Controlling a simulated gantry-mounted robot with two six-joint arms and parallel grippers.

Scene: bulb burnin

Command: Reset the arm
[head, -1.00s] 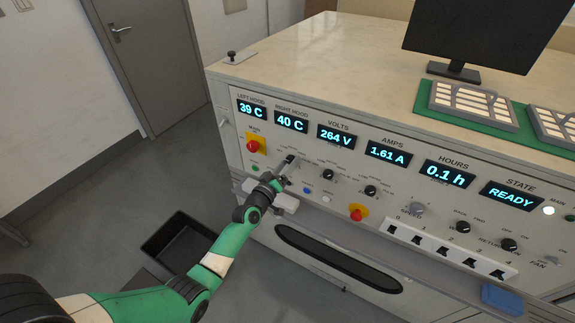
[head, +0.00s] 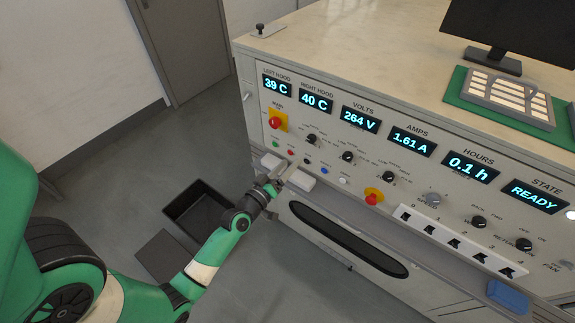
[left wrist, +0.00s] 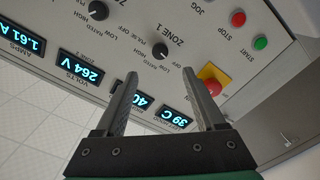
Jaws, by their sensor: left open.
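My left gripper (head: 286,171) is in front of the lower left part of the control panel (head: 330,122) in the head view. In the left wrist view the two fingers of the left gripper (left wrist: 158,80) stand apart with nothing between them. The ZONE 1 knob (left wrist: 159,52) is beyond the fingertips, apart from them; it shows as the leftmost black knob (head: 311,139) in the head view. My right gripper is in neither current view.
The panel carries a red mushroom button on yellow (head: 276,121), another red knob (head: 373,197), and several switches. A grey ledge with white blocks (head: 301,180) juts out below.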

